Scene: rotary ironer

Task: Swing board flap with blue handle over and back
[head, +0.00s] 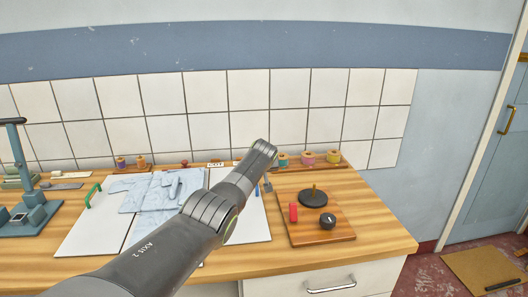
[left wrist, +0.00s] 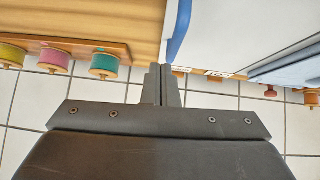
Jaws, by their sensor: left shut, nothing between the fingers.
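The folding board lies on the wooden table. Its white right flap (head: 252,220) carries a blue handle (head: 257,190), and its left flap (head: 88,222) a green handle (head: 94,188). A pale blue garment (head: 147,195) lies across the middle, partly hidden by my left arm. My left gripper (head: 267,184) is shut and empty, pointing down close beside the blue handle. In the left wrist view the shut fingers (left wrist: 161,70) are near one end of the blue handle (left wrist: 180,30), with the white flap (left wrist: 230,30) beyond it. I cannot tell whether they touch. My right gripper is out of view.
A rack of coloured spools (head: 307,158) stands along the tiled wall. A blue-grey device (head: 28,215) stands at far left. The table's right end is bare.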

